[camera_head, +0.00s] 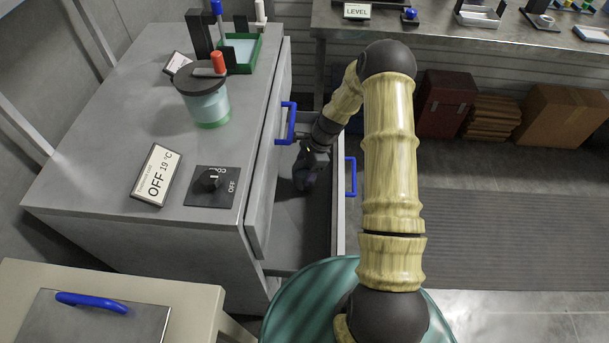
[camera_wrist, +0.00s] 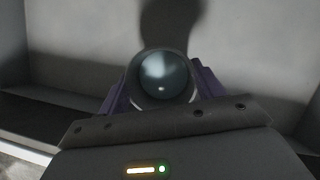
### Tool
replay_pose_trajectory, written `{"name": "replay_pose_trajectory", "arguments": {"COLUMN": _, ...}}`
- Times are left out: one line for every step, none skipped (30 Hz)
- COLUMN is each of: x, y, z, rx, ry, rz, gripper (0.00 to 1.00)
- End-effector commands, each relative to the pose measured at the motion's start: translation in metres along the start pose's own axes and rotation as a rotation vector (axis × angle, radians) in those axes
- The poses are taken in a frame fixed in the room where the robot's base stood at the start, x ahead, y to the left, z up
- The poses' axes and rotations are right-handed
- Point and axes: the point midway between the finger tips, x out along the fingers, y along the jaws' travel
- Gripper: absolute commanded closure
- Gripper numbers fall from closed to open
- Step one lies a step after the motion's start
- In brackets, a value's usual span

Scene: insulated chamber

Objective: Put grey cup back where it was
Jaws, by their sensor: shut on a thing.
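The grey cup (camera_wrist: 163,82) shows in the wrist view as a dark round rim with a shiny inside. It sits between the purple fingers of my gripper (camera_wrist: 163,88), which is shut on it. In the head view my gripper (camera_head: 305,172) reaches down into an open lower drawer (camera_head: 338,220) of the grey cabinet. I cannot make out the cup there. The wrist view shows pale grey walls around the cup and a shadow on the wall behind it. I cannot tell whether the cup touches the drawer floor.
The drawer's blue handle (camera_head: 351,177) is close to my arm. A closed front with another blue handle (camera_head: 288,123) rises at the left. The cabinet top holds a dark-lidded jar (camera_head: 205,105), a dial (camera_head: 212,182) and a sign (camera_head: 156,175). Boxes (camera_head: 562,118) stand at the back right.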

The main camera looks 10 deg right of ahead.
Motion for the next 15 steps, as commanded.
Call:
{"name": "replay_pose_trajectory", "arguments": {"x": 0.000, "y": 0.000, "z": 0.000, "rx": 0.000, "ry": 0.000, "rz": 0.000, "gripper": 0.60}}
{"name": "replay_pose_trajectory", "arguments": {"x": 0.000, "y": 0.000, "z": 0.000, "rx": 0.000, "ry": 0.000, "rz": 0.000, "gripper": 0.60}}
{"name": "replay_pose_trajectory", "arguments": {"x": 0.000, "y": 0.000, "z": 0.000, "rx": 0.000, "ry": 0.000, "rz": 0.000, "gripper": 0.60}}
{"name": "replay_pose_trajectory", "arguments": {"x": 0.000, "y": 0.000, "z": 0.000, "rx": 0.000, "ry": 0.000, "rz": 0.000, "gripper": 0.60}}
{"name": "replay_pose_trajectory", "arguments": {"x": 0.000, "y": 0.000, "z": 0.000, "rx": 0.000, "ry": 0.000, "rz": 0.000, "gripper": 0.60}}
{"name": "replay_pose_trajectory", "arguments": {"x": 0.001, "y": 0.001, "z": 0.000, "rx": 0.000, "ry": 0.000, "rz": 0.000, "gripper": 0.60}}
{"name": "replay_pose_trajectory", "arguments": {"x": 0.003, "y": 0.001, "z": -0.001, "rx": 0.000, "ry": 0.000, "rz": 0.001, "gripper": 0.60}}
{"name": "replay_pose_trajectory", "arguments": {"x": 0.005, "y": 0.001, "z": -0.002, "rx": 0.000, "ry": -0.001, "rz": 0.001, "gripper": 0.60}}
{"name": "replay_pose_trajectory", "arguments": {"x": 0.009, "y": 0.001, "z": -0.003, "rx": 0.001, "ry": -0.001, "rz": 0.001, "gripper": 0.60}}
{"name": "replay_pose_trajectory", "arguments": {"x": 0.013, "y": 0.001, "z": -0.005, "rx": 0.001, "ry": -0.001, "rz": 0.001, "gripper": 0.60}}
{"name": "replay_pose_trajectory", "arguments": {"x": 0.017, "y": 0.001, "z": -0.007, "rx": 0.001, "ry": -0.001, "rz": 0.002, "gripper": 0.60}}
{"name": "replay_pose_trajectory", "arguments": {"x": 0.022, "y": 0.001, "z": -0.009, "rx": 0.001, "ry": 0.000, "rz": 0.002, "gripper": 0.60}}
{"name": "replay_pose_trajectory", "arguments": {"x": 0.026, "y": 0.001, "z": -0.010, "rx": 0.000, "ry": 0.000, "rz": 0.002, "gripper": 0.60}}
{"name": "replay_pose_trajectory", "arguments": {"x": 0.029, "y": 0.001, "z": -0.012, "rx": 0.001, "ry": -0.001, "rz": 0.002, "gripper": 0.60}}
{"name": "replay_pose_trajectory", "arguments": {"x": 0.032, "y": 0.001, "z": -0.013, "rx": 0.001, "ry": -0.001, "rz": 0.001, "gripper": 0.60}}
